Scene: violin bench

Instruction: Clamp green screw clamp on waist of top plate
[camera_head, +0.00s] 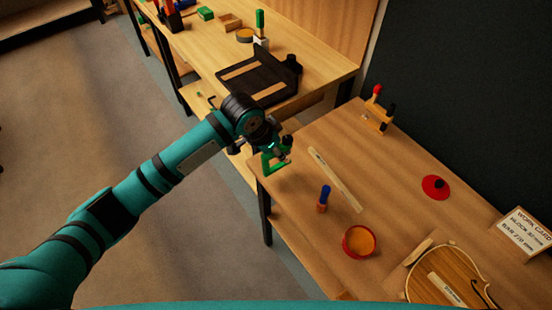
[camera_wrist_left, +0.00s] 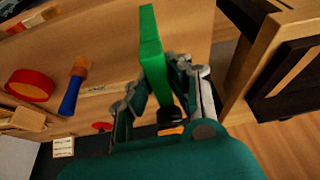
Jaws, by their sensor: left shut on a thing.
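My left gripper (camera_head: 278,146) is shut on the green screw clamp (camera_head: 269,163) and holds it at the near left corner of the right-hand bench. In the left wrist view the clamp (camera_wrist_left: 150,45) stands between the fingers of my left gripper (camera_wrist_left: 160,98), with a black part at its lower end. The violin top plate (camera_head: 440,275) lies at the lower right of the head view, well apart from the clamp. Its lower part is cut off by the picture edge. My right gripper is not in view.
On the right-hand bench (camera_head: 330,140) are a ruler-like strip (camera_head: 336,180), a blue-handled tool (camera_head: 323,199), an orange-filled red dish (camera_head: 359,241), a red disc (camera_head: 436,187), a wooden clamp (camera_head: 377,113) and a work card (camera_head: 524,232). Another bench (camera_head: 205,45) stands behind, holding a black tray (camera_head: 262,78).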

